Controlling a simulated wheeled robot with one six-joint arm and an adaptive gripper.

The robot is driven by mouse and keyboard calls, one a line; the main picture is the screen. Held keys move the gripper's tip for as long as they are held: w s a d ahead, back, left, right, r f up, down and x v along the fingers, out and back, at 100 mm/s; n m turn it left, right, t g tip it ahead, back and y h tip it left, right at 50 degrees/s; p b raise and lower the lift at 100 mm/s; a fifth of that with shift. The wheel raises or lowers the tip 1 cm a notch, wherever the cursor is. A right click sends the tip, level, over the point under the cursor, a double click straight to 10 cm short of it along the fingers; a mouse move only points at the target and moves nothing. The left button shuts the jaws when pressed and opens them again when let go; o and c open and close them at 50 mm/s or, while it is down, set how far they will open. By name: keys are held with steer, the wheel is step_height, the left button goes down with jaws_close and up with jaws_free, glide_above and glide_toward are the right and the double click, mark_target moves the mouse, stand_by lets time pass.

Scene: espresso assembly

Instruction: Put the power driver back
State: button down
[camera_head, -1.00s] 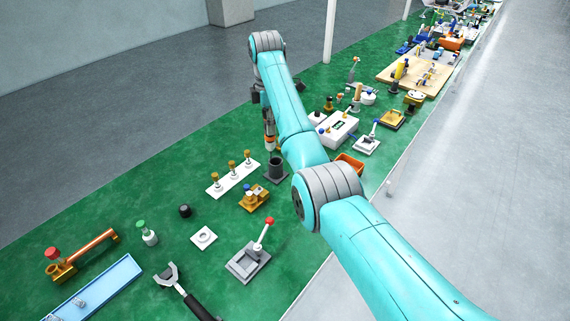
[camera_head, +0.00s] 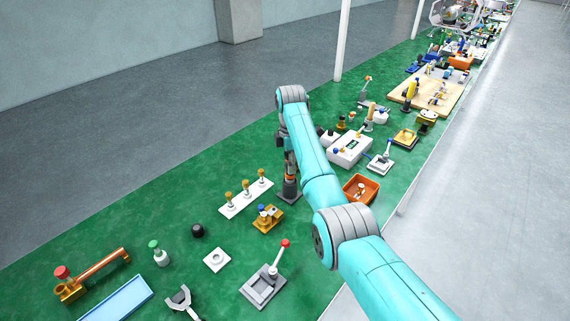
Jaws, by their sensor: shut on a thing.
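The power driver (camera_head: 290,167), dark with orange parts, hangs upright below the end of my arm. My gripper (camera_head: 286,146) is small and dark here, partly hidden by the teal arm, and is shut on the driver. The dark holder with a square base (camera_head: 290,190) stands directly under the driver on the green mat. The driver's lower end is at the holder's mouth and seems to be in it. How deep it sits cannot be told.
A white strip with several gold pegs (camera_head: 232,208) lies left of the holder. A gold fixture (camera_head: 267,219) stands in front of it. An orange bin (camera_head: 346,187) and a white box (camera_head: 350,150) are to the right, close to my arm. Bare mat lies behind the holder.

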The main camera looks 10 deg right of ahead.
steer(key=shift+f, duration=0.15)
steer(key=c, duration=0.8)
jaws_free()
steer(key=shift+o, duration=0.2)
